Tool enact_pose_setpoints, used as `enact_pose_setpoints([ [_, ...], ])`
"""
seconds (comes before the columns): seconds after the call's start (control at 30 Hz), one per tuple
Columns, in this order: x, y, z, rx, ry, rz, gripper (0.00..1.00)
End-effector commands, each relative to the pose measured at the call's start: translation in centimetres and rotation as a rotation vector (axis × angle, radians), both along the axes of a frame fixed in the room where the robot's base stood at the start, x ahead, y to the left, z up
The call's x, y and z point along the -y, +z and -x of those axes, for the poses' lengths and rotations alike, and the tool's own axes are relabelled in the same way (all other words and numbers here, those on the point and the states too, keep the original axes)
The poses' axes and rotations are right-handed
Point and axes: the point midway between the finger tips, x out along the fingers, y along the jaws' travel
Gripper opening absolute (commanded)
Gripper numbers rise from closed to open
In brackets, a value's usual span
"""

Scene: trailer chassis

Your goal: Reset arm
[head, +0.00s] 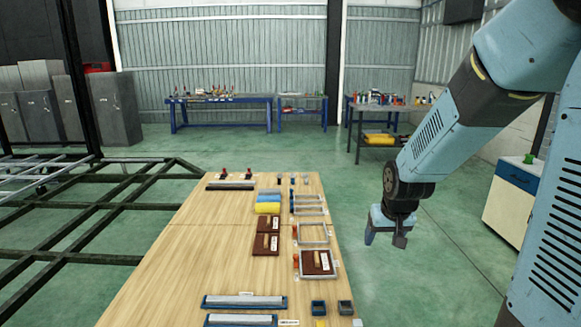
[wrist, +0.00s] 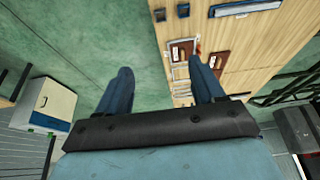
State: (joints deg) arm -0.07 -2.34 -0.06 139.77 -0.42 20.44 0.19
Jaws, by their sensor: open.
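My gripper (head: 386,236) hangs at the right of the wooden table in the head view, pointing down beside its right edge. It is open and empty. In the wrist view its two blue fingers (wrist: 163,95) stand apart, with green floor and the table edge behind them. My blue arm comes in from the upper right of the head view and bends down to the gripper. Nothing touches the fingers.
The wooden table (head: 187,246) carries brown blocks (head: 266,245), metal frames (head: 312,235) and blue trays (head: 244,302). A black chassis frame (head: 70,215) stands at left. Blue workbenches (head: 222,100) stand at the back. A white and blue cabinet (head: 510,200) is at right. Green floor lies between.

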Motion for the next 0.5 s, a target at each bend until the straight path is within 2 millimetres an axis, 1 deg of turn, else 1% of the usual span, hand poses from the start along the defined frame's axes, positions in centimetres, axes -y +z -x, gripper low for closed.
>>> enact_pose_setpoints([
  [0.03, 0.0, 1.4, 0.7, 0.013, 0.0, 0.0, 0.68],
  [0.2, 0.0, 5.2, 3.5, 0.031, -0.001, 0.0, 0.68],
  [0.37, 0.0, 8.4, 6.5, 0.048, -0.002, -0.001, 0.68],
  [0.5, 0.0, 10.8, 9.4, 0.063, -0.003, -0.001, 0.68],
])
